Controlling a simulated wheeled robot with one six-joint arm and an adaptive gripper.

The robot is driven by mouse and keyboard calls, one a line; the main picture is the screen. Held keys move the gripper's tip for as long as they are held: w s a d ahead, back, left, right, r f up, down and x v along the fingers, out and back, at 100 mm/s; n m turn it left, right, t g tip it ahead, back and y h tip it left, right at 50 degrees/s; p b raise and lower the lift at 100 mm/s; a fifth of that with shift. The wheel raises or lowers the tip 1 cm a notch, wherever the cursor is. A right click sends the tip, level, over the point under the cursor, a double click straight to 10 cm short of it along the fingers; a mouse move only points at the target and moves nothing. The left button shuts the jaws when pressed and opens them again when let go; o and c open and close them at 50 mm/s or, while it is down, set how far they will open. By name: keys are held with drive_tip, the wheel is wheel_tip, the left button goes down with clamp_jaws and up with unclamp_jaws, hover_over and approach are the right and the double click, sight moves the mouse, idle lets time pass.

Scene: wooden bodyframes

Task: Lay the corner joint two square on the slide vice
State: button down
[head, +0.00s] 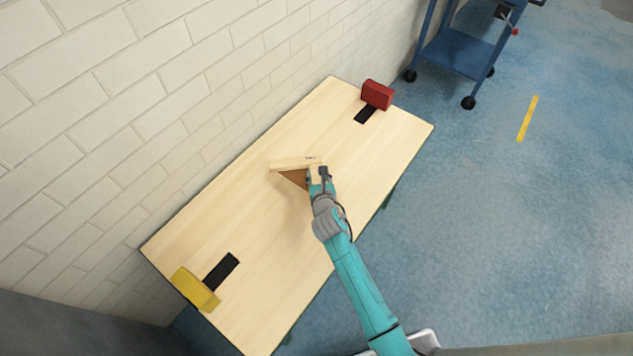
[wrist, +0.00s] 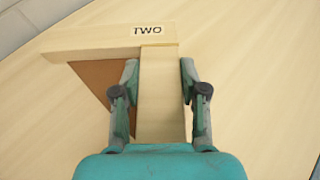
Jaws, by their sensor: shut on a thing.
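The corner joint two (head: 290,165) is a pale wooden L with a brown triangular web in its inner corner. The wrist view shows the joint (wrist: 95,48) with a "TWO" label at its corner. My gripper (head: 318,174) is shut on one leg of it; in the wrist view the fingers (wrist: 158,80) are on both sides of that leg. The other leg points left. I cannot tell whether the joint touches the bench. A red block (head: 377,94) with a black strip and a yellow block (head: 194,289) with a black strip sit at opposite ends; which is the slide vice is unmarked.
The long wooden bench (head: 270,225) stands along a white brick wall (head: 150,110). Its top is mostly clear between the two end blocks. A blue trolley (head: 460,50) stands on the floor beyond the bench's far end. The floor to the right is open.

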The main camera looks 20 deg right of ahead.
drive_tip(key=shift+d+f, duration=0.1)
drive_tip(key=shift+f, duration=1.8)
drive_tip(key=shift+f, duration=0.1)
drive_tip(key=c, duration=0.6)
unclamp_jaws()
drive_tip(key=v, duration=1.2)
drive_tip(key=shift+d, duration=0.1)
